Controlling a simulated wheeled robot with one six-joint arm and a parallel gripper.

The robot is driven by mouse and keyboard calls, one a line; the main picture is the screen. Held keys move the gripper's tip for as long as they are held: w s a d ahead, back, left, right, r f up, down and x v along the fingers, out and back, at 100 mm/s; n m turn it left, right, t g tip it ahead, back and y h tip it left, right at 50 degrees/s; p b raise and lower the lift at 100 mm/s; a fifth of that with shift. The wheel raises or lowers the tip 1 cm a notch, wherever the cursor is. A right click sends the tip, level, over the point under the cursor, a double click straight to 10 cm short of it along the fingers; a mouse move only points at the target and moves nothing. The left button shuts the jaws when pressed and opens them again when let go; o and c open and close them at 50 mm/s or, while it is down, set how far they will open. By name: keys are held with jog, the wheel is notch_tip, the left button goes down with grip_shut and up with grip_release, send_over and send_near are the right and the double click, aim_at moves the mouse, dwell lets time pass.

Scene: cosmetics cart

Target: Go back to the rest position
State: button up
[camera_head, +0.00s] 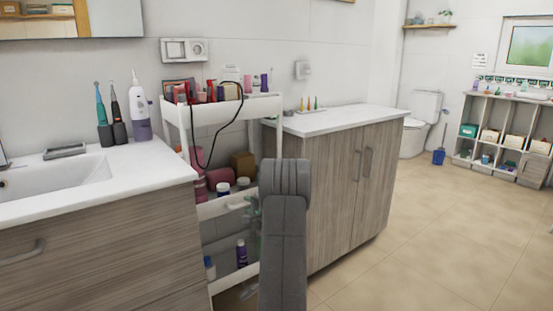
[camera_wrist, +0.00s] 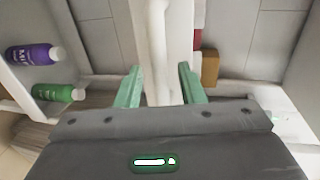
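My gripper (camera_wrist: 160,85) is open, with its two green fingers spread apart. A white bar or shelf edge of the cart shows between and beyond the fingers; I cannot tell whether they touch it. In the head view my grey arm reaches toward the white cosmetics cart (camera_head: 228,207) and covers part of it. My gripper there is mostly hidden by the arm. No item is seen held. A purple bottle (camera_wrist: 34,54) and a green bottle (camera_wrist: 58,93) are on a shelf to the left in the wrist view.
A sink counter (camera_head: 120,170) stands left of the cart and a wooden cabinet (camera_head: 345,180) right of it. The cart's top tray (camera_head: 235,108) is full of cosmetics with a hanging black cable. A brown box (camera_head: 243,165) sits on the middle shelf. Floor at right is clear.

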jog(key=v, duration=1)
jog(key=x, duration=1.2)
jog(key=shift+w+a, duration=0.2)
jog(key=shift+w, duration=0.15)
jog(key=f+p+v, duration=0.2)
jog(key=p+v, duration=0.2)
jog(key=v, duration=1.1)
jog(key=f+p+v, duration=0.2)
jog(key=p+v, duration=0.3)
jog(key=v, duration=1)
jog(key=shift+s+d, duration=0.25)
jog(key=shift+s, duration=0.3)
jog(key=shift+f, duration=0.1)
